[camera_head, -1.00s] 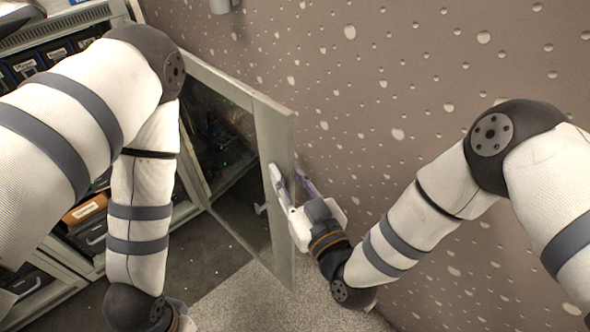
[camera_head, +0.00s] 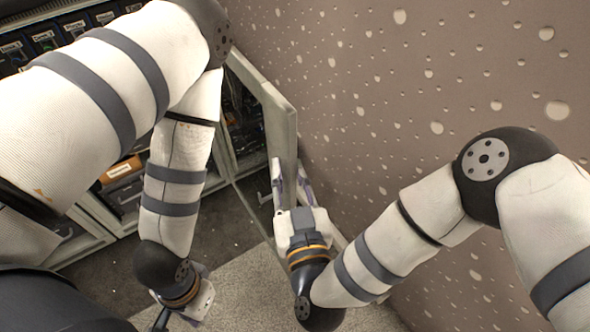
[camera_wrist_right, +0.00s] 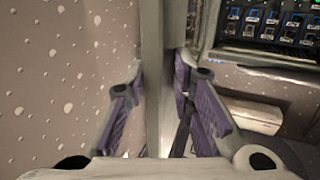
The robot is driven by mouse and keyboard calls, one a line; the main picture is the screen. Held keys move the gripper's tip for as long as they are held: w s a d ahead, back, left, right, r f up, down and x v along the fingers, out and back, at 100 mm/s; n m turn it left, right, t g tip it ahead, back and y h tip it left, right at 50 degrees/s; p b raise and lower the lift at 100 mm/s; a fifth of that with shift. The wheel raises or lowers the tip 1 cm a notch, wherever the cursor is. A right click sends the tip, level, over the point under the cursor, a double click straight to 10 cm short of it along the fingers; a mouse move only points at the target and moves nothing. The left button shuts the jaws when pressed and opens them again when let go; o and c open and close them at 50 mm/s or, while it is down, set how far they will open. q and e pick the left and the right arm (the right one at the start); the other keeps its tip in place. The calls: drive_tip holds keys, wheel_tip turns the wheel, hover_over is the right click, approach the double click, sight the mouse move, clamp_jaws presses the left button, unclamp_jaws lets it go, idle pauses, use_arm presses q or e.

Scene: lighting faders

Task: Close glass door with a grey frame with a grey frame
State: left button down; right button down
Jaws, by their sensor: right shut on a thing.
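The glass door's grey frame (camera_head: 282,135) stands open, swung out from the grey cabinet, with dark glass beside it. My right gripper (camera_head: 289,178) is at the door's free edge, with one finger on each side. In the right wrist view the door frame (camera_wrist_right: 152,75) runs upright between the purple finger pads of my right gripper (camera_wrist_right: 156,105), which is shut on it. My left gripper (camera_head: 195,302) hangs low at the bottom of the head view, apart from the door; its fingertips are not clear. My left arm hides part of the cabinet.
The cabinet shelves hold several dark labelled boxes (camera_head: 48,38) and an orange-topped box (camera_head: 121,170). A brown spotted wall (camera_head: 400,90) stands close on the right of the door. Grey floor (camera_head: 240,285) lies clear below.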

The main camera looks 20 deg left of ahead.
drive_tip(key=s+a+m+t+h, duration=0.1)
drive_tip(key=s+a+h, duration=0.1)
drive_tip(key=s+a, duration=0.2)
drive_tip(key=shift+s+a, duration=0.2)
drive_tip(key=shift+s, duration=0.2)
drive_tip(key=shift+r, duration=0.1)
